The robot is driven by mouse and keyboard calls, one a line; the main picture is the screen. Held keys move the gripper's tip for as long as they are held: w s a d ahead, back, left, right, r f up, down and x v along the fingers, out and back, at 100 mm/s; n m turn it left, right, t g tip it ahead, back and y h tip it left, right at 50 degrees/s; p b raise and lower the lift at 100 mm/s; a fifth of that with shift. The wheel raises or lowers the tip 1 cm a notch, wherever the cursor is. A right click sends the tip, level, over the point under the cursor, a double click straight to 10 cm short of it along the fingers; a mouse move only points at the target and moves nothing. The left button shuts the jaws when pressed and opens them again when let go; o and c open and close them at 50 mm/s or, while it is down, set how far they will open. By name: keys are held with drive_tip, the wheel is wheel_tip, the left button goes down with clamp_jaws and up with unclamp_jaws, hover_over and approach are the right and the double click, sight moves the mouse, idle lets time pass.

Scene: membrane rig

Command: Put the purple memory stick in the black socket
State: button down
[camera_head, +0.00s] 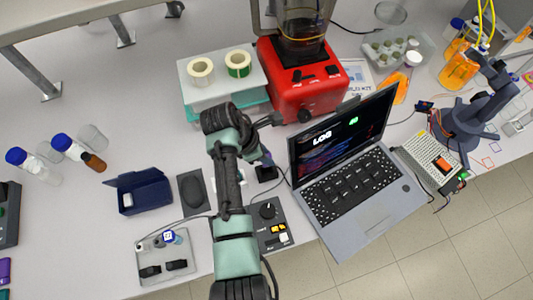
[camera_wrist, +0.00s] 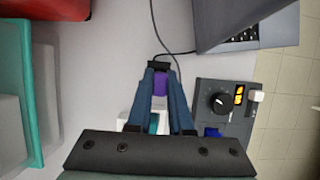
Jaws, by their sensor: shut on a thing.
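The purple memory stick (camera_wrist: 160,86) is between the two blue fingers of my gripper (camera_wrist: 160,75) in the wrist view. My gripper is shut on it. The black socket (camera_wrist: 158,65) appears right at the fingertips, at the far end of the stick. A cable runs from it. I cannot tell whether the stick's end is inside the socket or just above it. In the head view the black socket (camera_head: 266,174) stands on the table left of the laptop, with my gripper (camera_head: 266,160) directly at it. The stick is mostly hidden there.
The laptop (camera_head: 345,190) stands close on the right. A control box with a knob (camera_wrist: 222,104) is near the gripper. A red machine (camera_head: 305,85) and a teal-edged stand (camera_head: 222,88) are behind. A dark mouse pad (camera_head: 192,190) lies to the left.

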sight(266, 166)
drive_tip(key=shift+f+b, duration=1.2)
drive_tip(key=shift+f, duration=0.25)
drive_tip(key=shift+f+b, duration=0.7)
drive_tip(key=shift+f, duration=0.85)
drive_tip(key=shift+f, duration=0.15)
drive_tip(key=c, duration=0.7)
unclamp_jaws()
drive_tip(key=shift+c, duration=0.2)
drive_tip(key=b+v, duration=0.1)
drive_tip(key=v, duration=1.2)
